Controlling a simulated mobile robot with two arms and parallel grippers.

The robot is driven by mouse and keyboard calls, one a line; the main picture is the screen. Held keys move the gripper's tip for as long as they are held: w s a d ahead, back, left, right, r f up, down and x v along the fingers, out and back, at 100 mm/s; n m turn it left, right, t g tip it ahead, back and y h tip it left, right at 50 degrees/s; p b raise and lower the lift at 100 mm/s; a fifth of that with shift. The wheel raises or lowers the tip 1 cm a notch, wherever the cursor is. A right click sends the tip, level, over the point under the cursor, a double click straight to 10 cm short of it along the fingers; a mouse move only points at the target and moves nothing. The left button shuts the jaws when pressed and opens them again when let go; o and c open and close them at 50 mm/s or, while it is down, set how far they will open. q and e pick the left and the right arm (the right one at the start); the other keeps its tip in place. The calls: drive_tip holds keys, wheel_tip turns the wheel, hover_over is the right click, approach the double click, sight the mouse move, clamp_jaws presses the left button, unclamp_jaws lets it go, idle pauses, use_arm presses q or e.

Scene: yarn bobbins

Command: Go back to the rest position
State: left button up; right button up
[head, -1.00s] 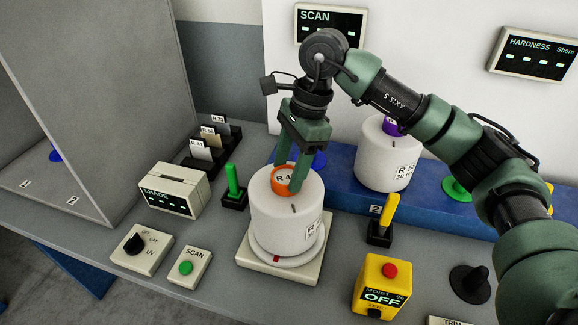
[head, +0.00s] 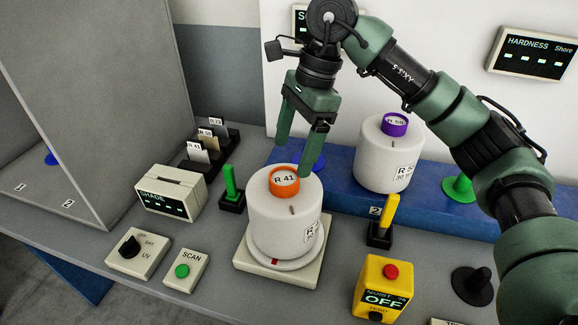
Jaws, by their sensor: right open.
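My right gripper (head: 294,158) is open and empty. Its two fingers point down above and just behind the white yarn bobbin (head: 280,222) with the orange core marked R 41 (head: 285,182). The right fingertip overlaps the bobbin's top edge in the picture; I cannot tell whether it touches. The bobbin stands upright on a round plate on a pale square stand (head: 245,262). My left gripper is not in view.
A second bobbin (head: 388,160) with a purple core stands on the blue ledge (head: 345,190). Around the stand are a green lever (head: 230,183), a yellow lever (head: 388,212), a yellow meter box (head: 381,285), a SHADE box (head: 170,192) and a SCAN button box (head: 180,270). A grey booth (head: 110,90) rises at left.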

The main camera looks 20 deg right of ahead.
drive_tip(key=shift+v, duration=1.35)
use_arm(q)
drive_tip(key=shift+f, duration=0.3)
